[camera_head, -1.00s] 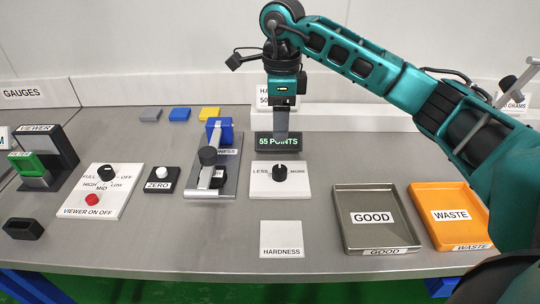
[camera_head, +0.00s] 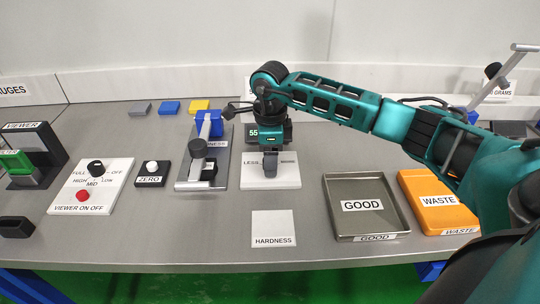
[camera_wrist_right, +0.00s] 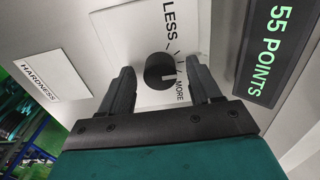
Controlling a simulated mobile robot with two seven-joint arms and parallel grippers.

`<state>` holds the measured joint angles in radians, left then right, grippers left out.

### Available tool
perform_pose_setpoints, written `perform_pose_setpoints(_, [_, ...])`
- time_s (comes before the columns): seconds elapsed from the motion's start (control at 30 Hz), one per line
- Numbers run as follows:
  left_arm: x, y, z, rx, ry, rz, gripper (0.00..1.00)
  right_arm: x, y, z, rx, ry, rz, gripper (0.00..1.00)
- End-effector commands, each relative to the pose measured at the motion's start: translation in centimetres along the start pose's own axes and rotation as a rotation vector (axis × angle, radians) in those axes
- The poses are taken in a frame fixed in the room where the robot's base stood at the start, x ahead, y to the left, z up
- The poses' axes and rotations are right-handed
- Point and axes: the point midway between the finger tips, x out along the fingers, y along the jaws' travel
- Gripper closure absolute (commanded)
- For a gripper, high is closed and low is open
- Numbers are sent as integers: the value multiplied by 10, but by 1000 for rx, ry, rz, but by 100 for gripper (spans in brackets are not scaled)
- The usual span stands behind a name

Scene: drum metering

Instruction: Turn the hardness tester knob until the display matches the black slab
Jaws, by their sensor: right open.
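The black hardness knob (camera_wrist_right: 159,70) sits on a white panel marked LESS and MORE (camera_head: 286,178). My right gripper (camera_head: 270,170) points down over this panel and covers the knob in the head view. In the right wrist view its open fingers (camera_wrist_right: 160,78) stand on either side of the knob, with gaps. The display (camera_wrist_right: 270,45) reads 55 POINTS; my wrist partly hides it in the head view. The hardness tester (camera_head: 222,165) stands left of the panel, with a small dark piece (camera_head: 209,172) on it. I cannot tell whether that piece is the black slab.
A blank HARDNESS card (camera_head: 272,222) lies in front. The GOOD tray (camera_head: 397,222) and orange WASTE tray (camera_head: 462,221) stand right. The ZERO button box (camera_head: 150,180) and viewer panel (camera_head: 122,172) are left. Grey, blue and yellow slabs (camera_head: 169,107) lie at the back.

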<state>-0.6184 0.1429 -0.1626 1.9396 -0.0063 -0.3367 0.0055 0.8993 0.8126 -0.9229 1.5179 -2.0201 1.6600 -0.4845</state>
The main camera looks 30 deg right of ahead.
Motion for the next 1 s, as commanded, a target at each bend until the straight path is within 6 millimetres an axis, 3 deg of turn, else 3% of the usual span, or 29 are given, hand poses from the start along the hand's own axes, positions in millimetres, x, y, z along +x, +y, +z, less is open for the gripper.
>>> perform_pose_setpoints(0.13, [0,0,-1,0,2,0,57,0,0,0,0,0,0,38])
perform_pose_setpoints(0.7, [-2,1,4,-1,-7,2,57,-1,0,0,0,0,1,93])
perform_pose_setpoints(0.87, [-2,1,4,-2,-8,2,57,-1,0,0,29,0,0,93])
perform_pose_setpoints(1.0, [-3,1,3,-2,-8,2,57,-1,0,0,148,2,-1,93])
